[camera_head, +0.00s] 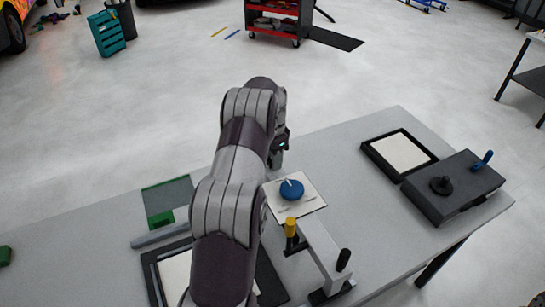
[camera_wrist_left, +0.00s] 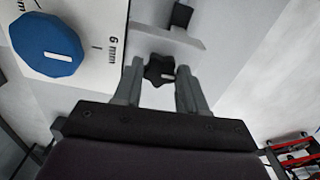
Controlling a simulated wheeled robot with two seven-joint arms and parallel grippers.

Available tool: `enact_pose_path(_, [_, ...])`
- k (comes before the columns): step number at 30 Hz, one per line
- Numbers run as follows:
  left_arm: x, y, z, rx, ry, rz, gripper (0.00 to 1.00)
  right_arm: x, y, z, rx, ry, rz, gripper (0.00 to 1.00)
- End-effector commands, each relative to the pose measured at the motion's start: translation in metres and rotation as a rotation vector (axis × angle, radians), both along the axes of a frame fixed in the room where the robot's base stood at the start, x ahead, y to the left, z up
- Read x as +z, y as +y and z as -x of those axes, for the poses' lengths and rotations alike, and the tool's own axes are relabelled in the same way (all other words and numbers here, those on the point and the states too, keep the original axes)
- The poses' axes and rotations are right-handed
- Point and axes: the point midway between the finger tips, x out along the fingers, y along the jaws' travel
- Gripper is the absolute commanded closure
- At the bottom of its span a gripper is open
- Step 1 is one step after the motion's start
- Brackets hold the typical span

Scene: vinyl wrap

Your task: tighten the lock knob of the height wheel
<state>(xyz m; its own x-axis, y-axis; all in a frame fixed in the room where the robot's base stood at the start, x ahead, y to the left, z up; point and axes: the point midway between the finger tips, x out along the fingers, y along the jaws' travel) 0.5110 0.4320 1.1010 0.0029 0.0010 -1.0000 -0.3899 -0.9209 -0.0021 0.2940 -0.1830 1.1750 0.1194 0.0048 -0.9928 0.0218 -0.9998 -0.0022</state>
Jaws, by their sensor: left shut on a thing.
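The blue height wheel (camera_head: 291,190) with a white pointer line sits on a white scale plate (camera_head: 309,205). In the left wrist view the wheel (camera_wrist_left: 47,44) is at the upper left, and a "6 mm" mark (camera_wrist_left: 113,46) shows beside it. The black star-shaped lock knob (camera_wrist_left: 159,71) stands next to the plate. My left gripper (camera_wrist_left: 160,76) is shut on this knob, a finger on each side. In the head view my left arm hides the fingertips and the knob. My right gripper is not in view.
The wheel's stand carries a yellow-topped handle (camera_head: 290,228) and a black-tipped handle (camera_head: 343,260). A dark box (camera_head: 451,187) with a blue lever and a black-framed tray (camera_head: 369,146) are at the right. A green part (camera_head: 160,219) lies at the left.

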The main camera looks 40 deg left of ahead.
Motion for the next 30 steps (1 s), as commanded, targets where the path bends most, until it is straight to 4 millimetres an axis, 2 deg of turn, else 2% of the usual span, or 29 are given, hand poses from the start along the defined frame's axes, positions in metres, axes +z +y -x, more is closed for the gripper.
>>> enact_pose_path(1, [-0.0047, -0.0023, 0.0025, -0.018, 0.011, 0.007, 0.89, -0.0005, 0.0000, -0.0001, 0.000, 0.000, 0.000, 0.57])
enact_pose_path(9, [-0.0050, -0.0025, 0.0026, -0.085, 0.011, 0.007, 0.89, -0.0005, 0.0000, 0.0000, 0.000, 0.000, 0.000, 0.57])
enact_pose_path(23, [-0.0048, -0.0025, 0.0025, -0.095, 0.011, 0.007, 0.89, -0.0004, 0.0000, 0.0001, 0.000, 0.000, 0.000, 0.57])
enact_pose_path(24, [-0.0048, -0.0025, 0.0025, -0.094, 0.011, 0.007, 0.49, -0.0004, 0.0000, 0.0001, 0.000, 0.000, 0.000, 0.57])
enact_pose_path(25, [-0.0047, -0.0024, 0.0024, -0.094, 0.011, 0.007, 0.39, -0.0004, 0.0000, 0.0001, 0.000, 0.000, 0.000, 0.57])
enact_pose_path(26, [-0.0043, -0.0022, 0.0022, -0.094, 0.010, 0.007, 0.34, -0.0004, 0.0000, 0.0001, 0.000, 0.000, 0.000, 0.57])
enact_pose_path(30, [-0.0028, -0.0014, 0.0015, -0.094, 0.006, 0.004, 0.34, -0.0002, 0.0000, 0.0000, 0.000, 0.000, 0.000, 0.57])
